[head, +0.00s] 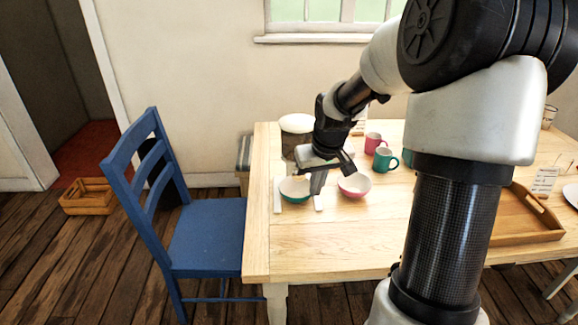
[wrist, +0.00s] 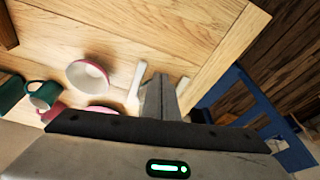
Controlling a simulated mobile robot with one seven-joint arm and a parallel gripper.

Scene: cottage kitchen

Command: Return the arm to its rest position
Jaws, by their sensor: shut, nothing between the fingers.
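My gripper (head: 316,190) is over the left end of the wooden table (head: 335,245), fingers pointing down. It is shut and empty; its closed fingers (wrist: 168,92) also show in the wrist view. In the head view, a green bowl (head: 293,194) is left of the fingers and a pink bowl (head: 354,188) right of them. In the wrist view, a pink-rimmed white bowl (wrist: 88,74) lies left of the fingers, apart from them. My raised arm hides part of the table in the head view.
White strips (head: 277,196) lie near the bowls. A pink mug (head: 373,142) and a teal mug (head: 383,159) stand behind. A blue chair (head: 205,230) is at the table's left end. A wooden tray (head: 525,215) is at the right. The front left tabletop is clear.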

